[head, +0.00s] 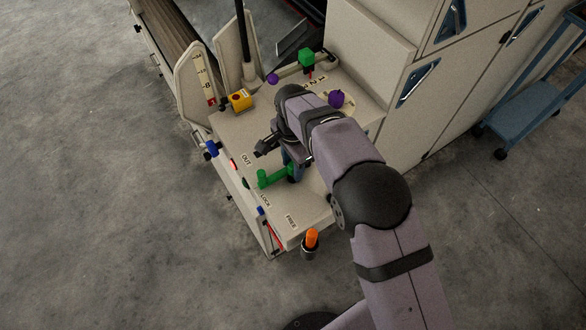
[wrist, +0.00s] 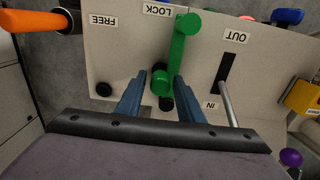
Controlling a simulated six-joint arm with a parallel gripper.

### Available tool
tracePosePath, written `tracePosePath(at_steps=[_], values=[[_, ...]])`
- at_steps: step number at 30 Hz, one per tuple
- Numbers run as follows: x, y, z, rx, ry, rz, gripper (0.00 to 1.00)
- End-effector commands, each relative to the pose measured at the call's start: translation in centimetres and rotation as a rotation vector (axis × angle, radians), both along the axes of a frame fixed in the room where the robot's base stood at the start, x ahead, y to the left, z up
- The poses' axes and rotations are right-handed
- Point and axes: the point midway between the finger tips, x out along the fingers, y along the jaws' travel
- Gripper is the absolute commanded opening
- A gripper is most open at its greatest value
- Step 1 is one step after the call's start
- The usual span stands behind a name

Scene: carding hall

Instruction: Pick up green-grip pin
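A green handle (head: 272,178) with a round knob at one end lies over the beige panel by the LOCK label; it also shows in the wrist view (wrist: 181,48). It is the green part closest to my gripper; I cannot make out a pin shaft below it. My gripper (wrist: 161,84) points down at the panel with its two blue fingers apart, one on each side of the handle's near green end. I cannot tell whether either finger touches it. In the head view my arm partly hides the gripper (head: 292,162).
An orange handle (head: 312,238) sits in a holder at the front edge. A metal rod (wrist: 229,105) lies right of my fingers. A tall cabinet borders the right.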

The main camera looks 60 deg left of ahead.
Motion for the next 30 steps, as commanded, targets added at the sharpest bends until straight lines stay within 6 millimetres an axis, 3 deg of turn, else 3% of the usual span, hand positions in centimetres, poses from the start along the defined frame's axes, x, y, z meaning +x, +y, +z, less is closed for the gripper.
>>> tracePosePath(at_steps=[1, 4, 17, 30], values=[[0.0, 0.0, 0.0, 0.0, 0.0, 0.0, 0.21], [0.0, 0.0, 0.0, 0.0, 0.0, 0.0, 0.0], [0.0, 0.1, 0.9, 0.002, 0.0, 0.0, 0.0], [0.0, 0.1, 7.6, 0.004, -0.001, 0.0, 0.0]])
